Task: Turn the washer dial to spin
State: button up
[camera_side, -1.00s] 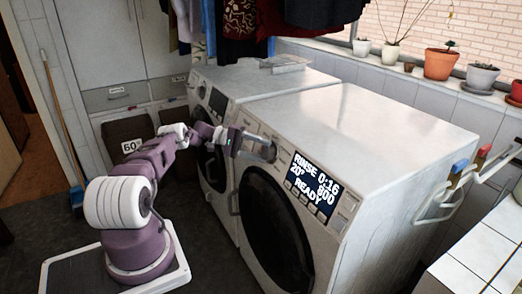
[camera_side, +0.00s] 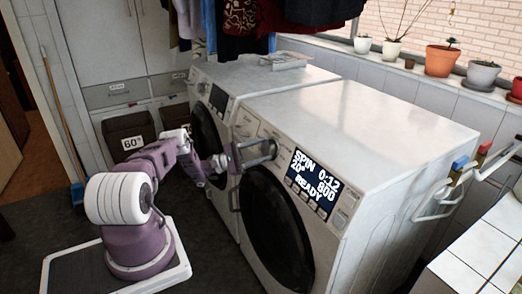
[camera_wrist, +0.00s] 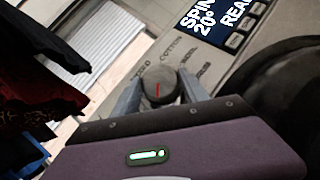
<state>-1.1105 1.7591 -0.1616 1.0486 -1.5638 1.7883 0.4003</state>
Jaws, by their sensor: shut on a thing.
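The washer (camera_side: 350,125) is the nearer of two white front-loaders. Its display (camera_side: 313,185) reads SPIN, 0:12, 20°, 800 and READY. The round grey dial (camera_side: 269,147) sits on the panel left of the display. My gripper (camera_side: 268,150) is shut on the dial. In the wrist view, my gripper's two fingers (camera_wrist: 158,92) stand on either side of the dial (camera_wrist: 158,82), whose red mark faces my palm. Printed program words ring the dial, partly hidden by the fingers. The display (camera_wrist: 215,20) shows SPIN at the top edge.
A second washer (camera_side: 262,77) stands behind to the left. Clothes (camera_side: 265,18) hang above it. The dark round door (camera_side: 275,225) lies below the dial. Plant pots (camera_side: 438,62) line the ledge, and a white tiled counter (camera_side: 488,245) is at the lower right.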

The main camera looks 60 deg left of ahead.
jog(key=shift+n+t+y, duration=0.5)
jog(key=shift+n+y, duration=0.1)
jog(key=shift+n, duration=0.6)
jog(key=o, duration=1.4)
jog(key=shift+c, duration=0.2)
jog(key=v, duration=0.5)
notch_tip(320, 180, up, 7)
